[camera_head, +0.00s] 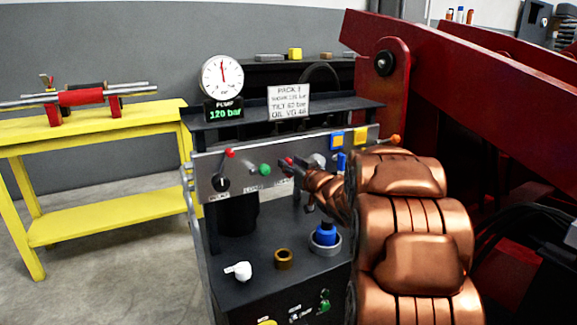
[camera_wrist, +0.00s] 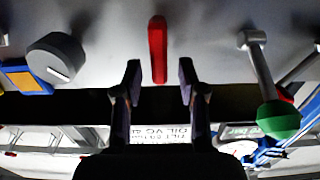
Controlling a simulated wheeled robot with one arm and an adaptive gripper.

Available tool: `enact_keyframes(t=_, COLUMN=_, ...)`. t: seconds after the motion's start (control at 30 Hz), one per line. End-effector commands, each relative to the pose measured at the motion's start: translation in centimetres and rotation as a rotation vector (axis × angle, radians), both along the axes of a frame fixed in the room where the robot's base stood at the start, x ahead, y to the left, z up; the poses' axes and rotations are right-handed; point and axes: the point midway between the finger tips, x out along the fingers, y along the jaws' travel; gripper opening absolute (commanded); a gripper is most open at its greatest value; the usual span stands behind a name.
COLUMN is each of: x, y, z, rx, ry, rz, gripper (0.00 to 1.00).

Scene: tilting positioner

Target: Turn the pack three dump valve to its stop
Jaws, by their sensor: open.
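A red lever handle (camera_wrist: 157,48) stands out from the grey panel in the wrist view, between and just beyond my fingertips. I cannot read a label that says whether it is the dump valve. My gripper (camera_wrist: 160,78) is open, one finger on each side of the red handle's near end, with gaps on both sides. In the head view my gripper (camera_head: 297,170) is at the middle of the valve panel (camera_head: 205,176), and the red handle (camera_head: 286,161) shows at its tip. My arm hides part of the panel's right side.
A green-ball lever (camera_wrist: 278,118) and a grey knob (camera_wrist: 55,58) flank the red handle. A red-tipped lever (camera_head: 230,153) is at panel left. The gauge (camera_head: 222,76) stands above; its display reads 120 bar. A red beam (camera_head: 470,70) rises at right. A yellow bench (camera_head: 100,128) is at left.

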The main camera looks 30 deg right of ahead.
Motion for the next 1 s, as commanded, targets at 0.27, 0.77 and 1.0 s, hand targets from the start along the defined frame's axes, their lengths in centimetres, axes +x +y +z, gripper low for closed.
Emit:
enact_keyframes(t=0.27, x=1.5, y=-0.1, z=0.1, rx=-0.001, ry=-0.001, rz=-0.001, gripper=0.41)
enact_keyframes(t=0.77, x=1.6, y=-0.2, z=0.1, rx=-0.001, ry=0.0, rz=-0.001, gripper=0.18)
enact_keyframes(t=1.0, x=1.6, y=-0.2, z=0.1, rx=-0.001, ry=0.0, rz=-0.001, gripper=0.0)
